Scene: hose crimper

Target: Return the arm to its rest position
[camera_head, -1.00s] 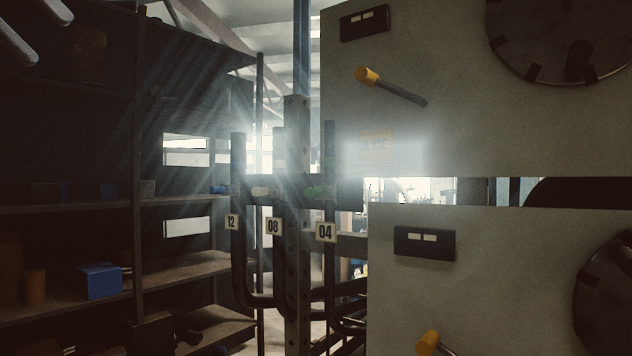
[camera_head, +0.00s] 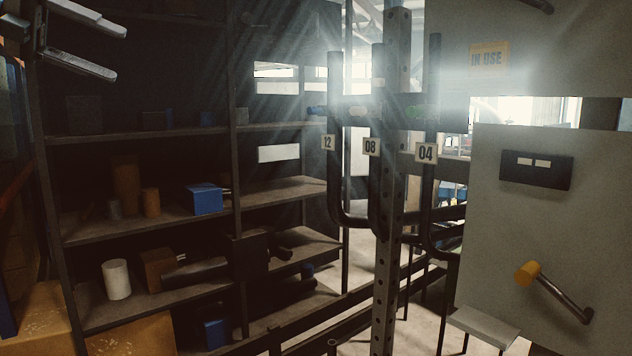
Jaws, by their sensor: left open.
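My left gripper (camera_head: 98,44) is at the upper left of the head view. Its two pale fingers point right and stand apart, with nothing between them. It is in front of the dark shelving, away from the rack and the machine panels. My right gripper is not in view.
Dark shelves (camera_head: 145,133) hold a blue box (camera_head: 204,198), a white cylinder (camera_head: 116,279) and other small items. A rack post (camera_head: 390,230) carries hooks tagged 12, 08 and 04 (camera_head: 426,153). A grey panel (camera_head: 530,220) with a yellow-knobbed handle (camera_head: 528,273) stands at right.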

